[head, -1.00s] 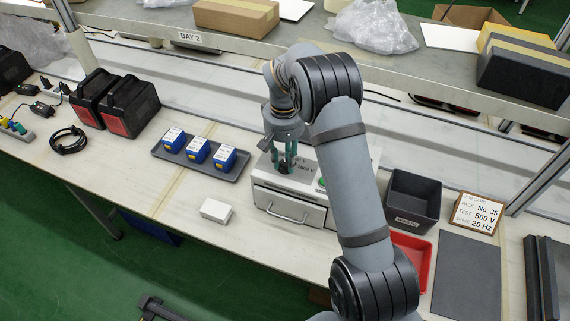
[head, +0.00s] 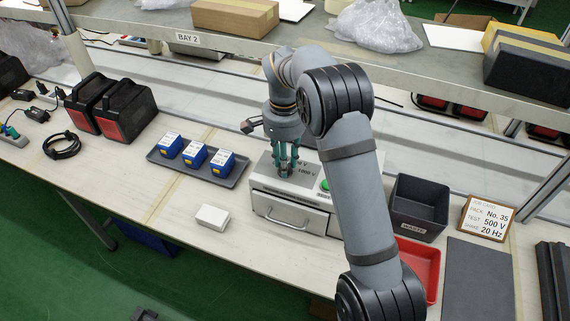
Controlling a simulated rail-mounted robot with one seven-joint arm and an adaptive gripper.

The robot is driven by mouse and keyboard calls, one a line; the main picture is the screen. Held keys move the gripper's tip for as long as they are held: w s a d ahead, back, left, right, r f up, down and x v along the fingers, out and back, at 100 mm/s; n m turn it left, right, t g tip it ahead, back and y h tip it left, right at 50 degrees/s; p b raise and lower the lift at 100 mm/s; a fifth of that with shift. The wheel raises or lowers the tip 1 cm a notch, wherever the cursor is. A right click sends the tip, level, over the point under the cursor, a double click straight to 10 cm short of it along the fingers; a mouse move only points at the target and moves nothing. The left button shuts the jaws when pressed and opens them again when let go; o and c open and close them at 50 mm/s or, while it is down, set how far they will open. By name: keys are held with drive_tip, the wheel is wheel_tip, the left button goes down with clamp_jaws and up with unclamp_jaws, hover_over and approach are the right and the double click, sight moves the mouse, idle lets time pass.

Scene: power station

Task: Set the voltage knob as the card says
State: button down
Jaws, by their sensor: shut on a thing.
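The tester (head: 291,214) is a light grey box with a drawer handle in front. A "1000 V" mark shows on its top, and another mark is partly covered. My gripper (head: 285,170) points straight down over the top of the box, its fingers shut on the voltage knob. The fingers hide most of the knob, so I cannot read its setting. The job card (head: 486,217) stands in a wooden frame at the right and reads pack No. 35, test 500 V, shake 20 Hz.
A green button (head: 325,185) sits beside my arm on the tester. A grey tray (head: 232,181) with blue packs is to the left, near a white box (head: 212,217). A dark waste bin (head: 418,207) and a red tray (head: 433,262) are to the right.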

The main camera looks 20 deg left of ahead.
drive_tip(key=shift+m, duration=0.4)
drive_tip(key=c, duration=1.4)
unclamp_jaws()
drive_tip(key=shift+r, duration=0.1)
wheel_tip(320, 180, up, 12)
drive_tip(key=shift+a, duration=0.1)
wheel_tip(320, 180, down, 12)
drive_tip(key=shift+f, duration=0.15)
